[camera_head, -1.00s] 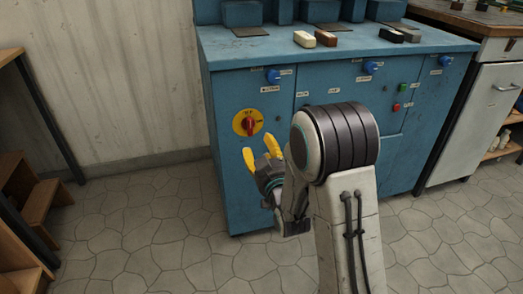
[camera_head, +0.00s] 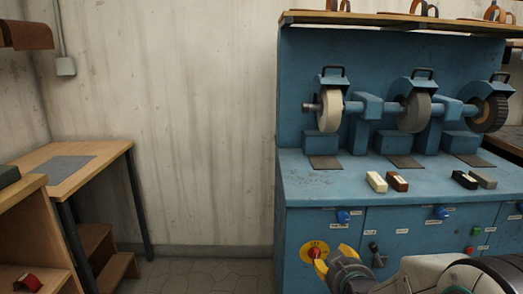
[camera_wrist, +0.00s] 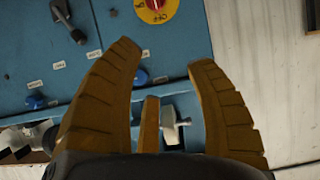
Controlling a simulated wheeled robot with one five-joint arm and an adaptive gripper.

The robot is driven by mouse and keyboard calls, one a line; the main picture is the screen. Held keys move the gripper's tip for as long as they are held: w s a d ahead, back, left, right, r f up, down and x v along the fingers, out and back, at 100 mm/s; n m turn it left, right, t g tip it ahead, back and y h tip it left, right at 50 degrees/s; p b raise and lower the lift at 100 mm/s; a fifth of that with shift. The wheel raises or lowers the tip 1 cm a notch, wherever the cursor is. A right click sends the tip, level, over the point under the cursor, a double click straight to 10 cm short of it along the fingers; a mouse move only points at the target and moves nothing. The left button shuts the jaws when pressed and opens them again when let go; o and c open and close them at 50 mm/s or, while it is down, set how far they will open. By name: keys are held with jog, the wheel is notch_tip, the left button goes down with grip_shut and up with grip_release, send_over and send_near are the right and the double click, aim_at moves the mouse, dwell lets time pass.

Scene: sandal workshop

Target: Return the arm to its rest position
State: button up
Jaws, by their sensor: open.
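My gripper (camera_head: 332,262) has yellow fingers and shows at the lower right of the head view, in front of the blue grinding machine (camera_head: 325,222). My arm runs from it to the bottom right corner. In the wrist view my gripper (camera_wrist: 172,75) has its fingers spread apart, with nothing between them. The machine's blue front panel (camera_wrist: 60,30) lies beyond the fingers. The red and yellow rotary switch (camera_head: 315,252) is close to the fingertips in the head view and shows at the top of the wrist view (camera_wrist: 156,8).
Grinding wheels (camera_head: 330,108) stand on the machine, with polishing bars (camera_head: 377,182) on its top. A wooden table (camera_head: 75,160) and a shelf unit (camera_head: 30,225) stand at the left. Tiled floor (camera_head: 195,275) is free between them and the machine.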

jog(key=s+r+g+p, duration=0.9)
jog(key=s+r+p, duration=1.6)
jog(key=s+r, duration=0.1)
jog(key=shift+s+r, duration=0.25)
jog(key=shift+s, duration=0.6)
jog(key=shift+a, duration=0.1)
